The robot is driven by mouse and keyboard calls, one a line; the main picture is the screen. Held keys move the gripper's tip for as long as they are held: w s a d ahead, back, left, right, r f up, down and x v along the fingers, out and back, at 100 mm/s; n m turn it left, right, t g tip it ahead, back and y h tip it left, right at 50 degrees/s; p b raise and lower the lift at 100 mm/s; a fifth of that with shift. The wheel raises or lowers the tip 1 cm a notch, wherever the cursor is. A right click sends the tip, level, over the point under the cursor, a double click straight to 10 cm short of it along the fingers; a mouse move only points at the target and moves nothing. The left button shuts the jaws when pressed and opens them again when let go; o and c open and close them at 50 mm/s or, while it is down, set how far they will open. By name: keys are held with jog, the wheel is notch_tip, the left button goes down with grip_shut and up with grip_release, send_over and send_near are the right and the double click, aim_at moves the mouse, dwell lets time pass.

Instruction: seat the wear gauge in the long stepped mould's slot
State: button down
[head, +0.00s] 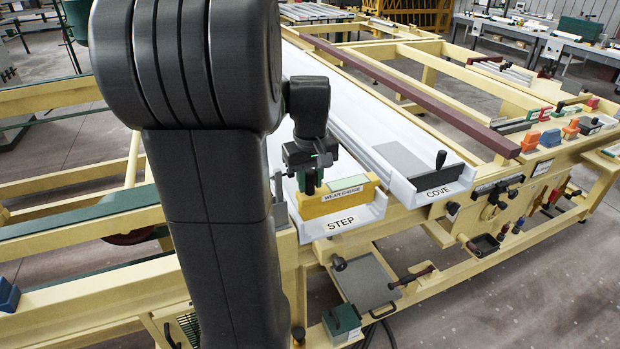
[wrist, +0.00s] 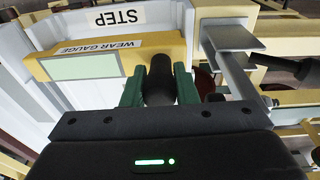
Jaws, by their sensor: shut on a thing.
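The wear gauge (head: 335,200) is a yellow block with a "WEAR GAUGE" label and a dark upright handle. It sits at the near end of the long white mould labelled STEP (head: 350,224), between the mould's side walls. My gripper (head: 310,178) is above the gauge's left end, shut on its dark handle. In the wrist view, my gripper's green fingers (wrist: 160,85) close on both sides of the handle, and the gauge (wrist: 105,60) lies just behind the STEP end wall (wrist: 120,16). Whether its underside is fully down in the slot cannot be seen.
A second white mould labelled COVE (head: 440,192) lies to the right, with a grey plate and dark handle at its end. A cream steel frame surrounds both moulds. A grey tray (head: 367,280) hangs below the STEP end. Coloured blocks line the right rail.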

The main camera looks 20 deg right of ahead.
jog(key=shift+f+b, duration=0.4)
jog(key=shift+f, duration=0.25)
jog(key=c, duration=1.1)
grip_release()
jog(key=shift+d, duration=0.1)
jog(key=shift+o, duration=0.2)
notch_tip(320, 180, up, 14)
jog(key=s, duration=0.1)
jog(key=shift+s+a, duration=0.2)
jog(key=shift+s, duration=0.2)
jog(key=shift+f, duration=0.25)
